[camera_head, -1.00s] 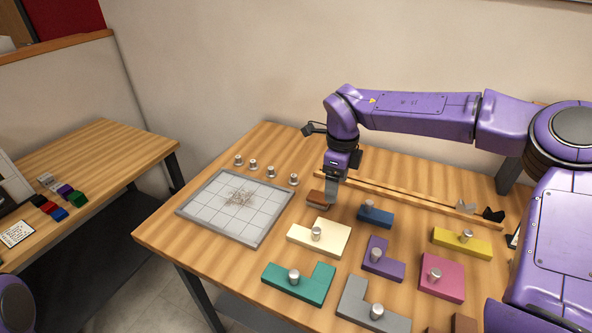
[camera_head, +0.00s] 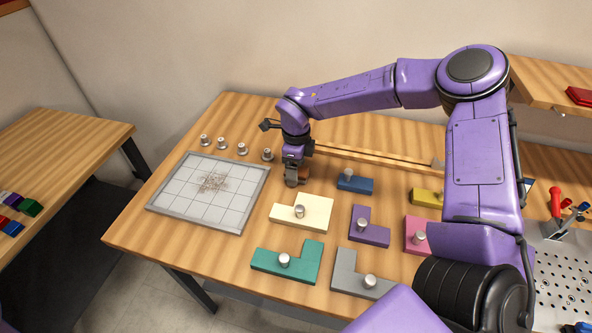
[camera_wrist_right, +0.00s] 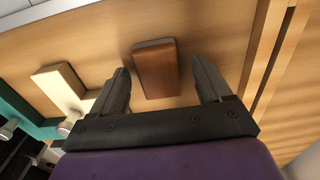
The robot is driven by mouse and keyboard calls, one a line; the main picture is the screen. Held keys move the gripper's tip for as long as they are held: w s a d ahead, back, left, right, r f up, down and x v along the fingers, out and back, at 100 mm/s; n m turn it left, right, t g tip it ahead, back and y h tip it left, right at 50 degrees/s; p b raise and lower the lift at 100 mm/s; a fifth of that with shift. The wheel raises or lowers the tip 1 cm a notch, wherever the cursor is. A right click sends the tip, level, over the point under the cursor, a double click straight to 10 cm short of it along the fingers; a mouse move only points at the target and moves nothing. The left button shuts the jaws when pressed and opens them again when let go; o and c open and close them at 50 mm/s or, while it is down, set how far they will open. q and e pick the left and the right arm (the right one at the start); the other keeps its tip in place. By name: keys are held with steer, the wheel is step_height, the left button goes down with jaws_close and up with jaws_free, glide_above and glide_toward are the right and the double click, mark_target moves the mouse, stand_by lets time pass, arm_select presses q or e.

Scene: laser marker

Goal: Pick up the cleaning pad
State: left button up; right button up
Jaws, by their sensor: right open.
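The cleaning pad (camera_wrist_right: 156,66), a brown block with a grey underside, lies on the wooden table. In the right wrist view it sits between the two dark fingers of my right gripper (camera_wrist_right: 161,68), with a gap on each side. The gripper is open and does not hold the pad. In the head view my right gripper (camera_head: 296,180) points down at the table, just right of the white gridded board, and mostly hides the pad. My left gripper is not in view.
The gridded board (camera_head: 207,192) bears a brown scribbled mark. Several metal knobs stand behind it. Coloured knobbed blocks, including a cream one (camera_head: 315,212) and a blue one (camera_head: 357,185), lie in front and to the right. A wooden rail (camera_head: 375,156) runs behind.

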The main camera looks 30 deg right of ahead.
steer(key=shift+s, duration=0.15)
steer(key=c, duration=1.1)
steer(key=shift+r, duration=0.1)
steer(key=shift+c, duration=0.2)
steer(key=shift+r, duration=0.2)
step_height(320, 180, up, 3)
steer(key=shift+f+b, duration=0.15)
steer(key=shift+b, duration=0.75)
steer(key=s+a+r+b, duration=0.3)
steer(key=s+a+r, duration=0.6)
steer(key=a+r, duration=0.1)
steer(key=shift+s+a, duration=0.15)
steer(key=shift+s, duration=0.1)
steer(key=shift+f, duration=0.1)
